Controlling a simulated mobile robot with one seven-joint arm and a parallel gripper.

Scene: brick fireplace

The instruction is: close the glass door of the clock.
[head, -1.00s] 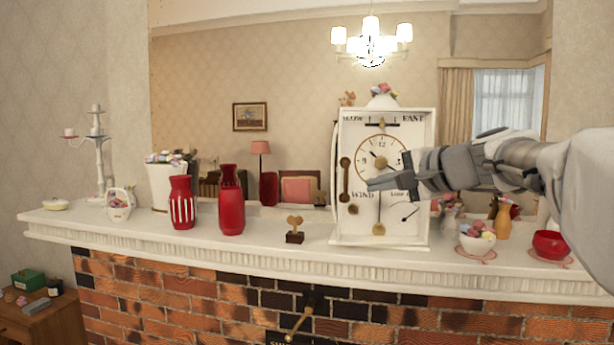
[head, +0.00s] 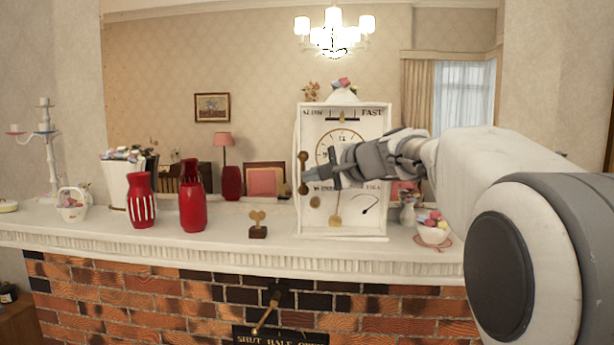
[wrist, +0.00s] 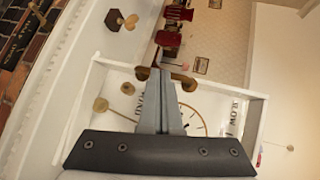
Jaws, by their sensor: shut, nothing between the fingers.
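The clock (head: 378,225) is a white box on the mantel with a round dial (head: 342,140), a pendulum and small pointers behind its front. Its glass door is see-through, so its exact angle is hard to tell. A brass handle (head: 304,172) stands upright along the door's left side; it also shows in the wrist view (wrist: 186,82), partly hidden by my fingers. My gripper (head: 307,179) is shut and empty in front of the clock, its tips beside the handle's lower part. In the wrist view the fingers (wrist: 156,78) overlap the handle; contact is unclear. My forearm hides part of the dial.
A small brass key-like ornament (head: 257,226) stands left of the clock. Red vases (head: 192,196) stand farther left. A bowl of flowers (head: 433,231) is to the right. A mirror is behind the clock. The mantel front (head: 215,248) is clear.

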